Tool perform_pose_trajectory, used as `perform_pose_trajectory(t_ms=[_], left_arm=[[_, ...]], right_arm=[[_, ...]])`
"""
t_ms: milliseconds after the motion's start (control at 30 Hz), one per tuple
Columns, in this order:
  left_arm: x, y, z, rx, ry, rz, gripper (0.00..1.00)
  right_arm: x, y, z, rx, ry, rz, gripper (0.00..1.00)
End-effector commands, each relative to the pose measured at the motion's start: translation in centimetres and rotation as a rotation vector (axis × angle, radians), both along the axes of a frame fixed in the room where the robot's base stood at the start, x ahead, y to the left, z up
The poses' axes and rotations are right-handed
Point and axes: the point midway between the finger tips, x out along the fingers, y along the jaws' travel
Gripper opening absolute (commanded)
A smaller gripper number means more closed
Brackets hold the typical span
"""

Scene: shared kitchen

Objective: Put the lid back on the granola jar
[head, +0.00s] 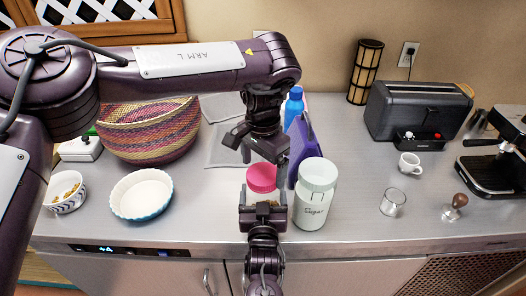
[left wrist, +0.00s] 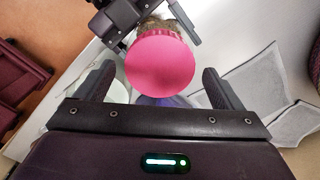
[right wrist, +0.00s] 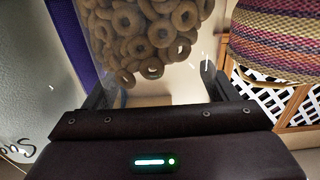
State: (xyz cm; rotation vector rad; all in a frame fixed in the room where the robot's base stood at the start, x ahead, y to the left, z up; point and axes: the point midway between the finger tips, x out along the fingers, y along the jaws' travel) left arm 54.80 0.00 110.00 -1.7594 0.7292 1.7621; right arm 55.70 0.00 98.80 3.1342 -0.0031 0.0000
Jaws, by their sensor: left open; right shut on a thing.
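The granola jar (right wrist: 150,35) is clear and filled with ring-shaped pieces. My right gripper (head: 263,212) is shut on it over the counter, and its fingers show on either side of it in the right wrist view. The pink lid (head: 262,178) shows at the top of the jar; it looks level, but I cannot tell whether it is fully seated. My left gripper (head: 263,160) is open just above the lid. In the left wrist view the round lid (left wrist: 160,62) lies beyond and between the open fingers, and nothing is between the fingertips.
A white sugar canister (head: 312,208) stands close on the right, with a purple upright item (head: 303,145) and a blue bottle (head: 294,107) behind. A white dish (head: 141,195) and woven basket (head: 150,135) are left. A glass (head: 392,203) and toaster (head: 415,110) are right.

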Motion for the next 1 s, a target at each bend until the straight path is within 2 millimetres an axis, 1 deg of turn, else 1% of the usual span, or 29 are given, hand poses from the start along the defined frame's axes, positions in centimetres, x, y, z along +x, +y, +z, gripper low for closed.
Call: perform_pose_trajectory(t_ms=[33, 200, 467, 567, 800, 833, 933, 1000], left_arm=[[0.0, 0.0, -0.6, 0.001, 0.001, -0.002, 0.89], [0.0, 0.0, -1.5, -0.001, -0.001, 0.000, 0.89], [0.0, 0.0, -1.6, -0.001, -0.001, 0.000, 0.89], [0.0, 0.0, -1.6, -0.001, -0.001, 0.000, 0.78], [0.0, 0.0, -1.6, -0.001, -0.001, -0.001, 0.47], [0.0, 0.0, -1.6, -0.001, -0.001, -0.001, 0.44], [0.0, 0.0, -1.6, -0.001, -0.001, -0.018, 0.43], [0.0, 0.0, -1.6, -0.002, 0.000, -0.073, 0.43]], right_arm=[[0.0, 0.0, 0.0, 0.000, 0.000, 0.000, 0.16], [0.0, 0.0, 0.0, 0.000, 0.000, 0.000, 0.16], [0.0, 0.0, 0.0, 0.000, 0.000, 0.000, 0.16], [0.0, 0.0, 0.0, -0.001, 0.000, 0.000, 0.16], [0.0, 0.0, 0.0, -0.001, 0.000, 0.000, 0.16], [0.0, 0.0, 0.0, -0.001, 0.000, 0.000, 0.16], [0.0, 0.0, 0.0, -0.001, 0.001, 0.000, 0.16], [0.0, 0.0, 0.0, -0.001, 0.001, 0.000, 0.16]])
